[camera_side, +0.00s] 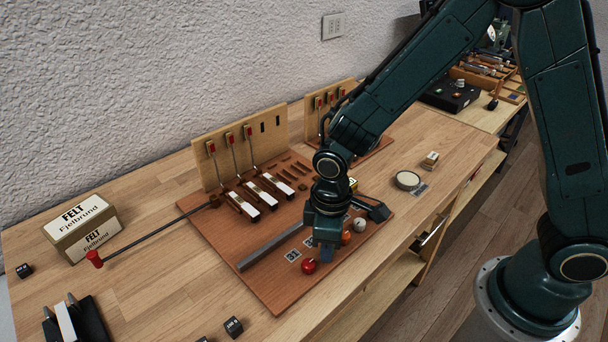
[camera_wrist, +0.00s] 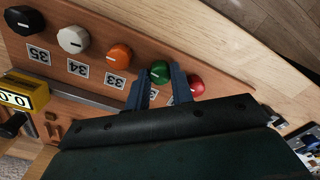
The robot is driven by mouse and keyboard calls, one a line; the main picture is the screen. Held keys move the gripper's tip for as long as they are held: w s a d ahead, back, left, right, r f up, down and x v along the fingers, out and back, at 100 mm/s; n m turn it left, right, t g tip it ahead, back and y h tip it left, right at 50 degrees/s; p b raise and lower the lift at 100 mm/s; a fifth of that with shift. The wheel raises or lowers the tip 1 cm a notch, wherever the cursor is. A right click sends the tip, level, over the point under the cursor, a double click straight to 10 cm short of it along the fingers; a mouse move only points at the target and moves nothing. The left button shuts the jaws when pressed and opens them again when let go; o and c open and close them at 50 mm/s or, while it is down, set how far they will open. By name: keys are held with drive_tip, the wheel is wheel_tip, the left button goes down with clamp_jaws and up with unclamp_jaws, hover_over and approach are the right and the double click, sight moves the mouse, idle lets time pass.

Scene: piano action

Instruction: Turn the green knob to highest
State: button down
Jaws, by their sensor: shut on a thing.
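The green knob (camera_wrist: 160,72) shows in the wrist view between an orange knob and a red knob, with a light pointer mark on its cap. My gripper (camera_wrist: 160,84) has its two fingers on either side of the green knob and is shut on it. In the side view my gripper (camera_side: 327,252) points down at the row of knobs on the brown board (camera_side: 225,238). The green knob is hidden behind the gripper there. The scale around the green knob and its number label are not readable.
In the wrist view, the red knob (camera_wrist: 195,85) sits close beside one finger. The orange knob (camera_wrist: 119,57), white knob (camera_wrist: 73,39) and black knob (camera_wrist: 25,23) line up on the other side. A grey bar (camera_side: 270,246) and upright hammers (camera_side: 229,150) stand behind.

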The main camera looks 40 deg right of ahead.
drive_tip(key=m, duration=0.8)
drive_tip(key=shift+m, duration=0.3)
drive_tip(key=m, duration=0.4)
drive_tip(key=shift+m, duration=0.3)
drive_tip(key=m, duration=0.3)
drive_tip(key=shift+r+m, duration=0.1)
drive_tip(key=shift+m, duration=0.2)
drive_tip(key=m, duration=0.4)
drive_tip(key=shift+m, duration=0.3)
drive_tip(key=m, duration=0.9)
drive_tip(key=shift+m, duration=1.9)
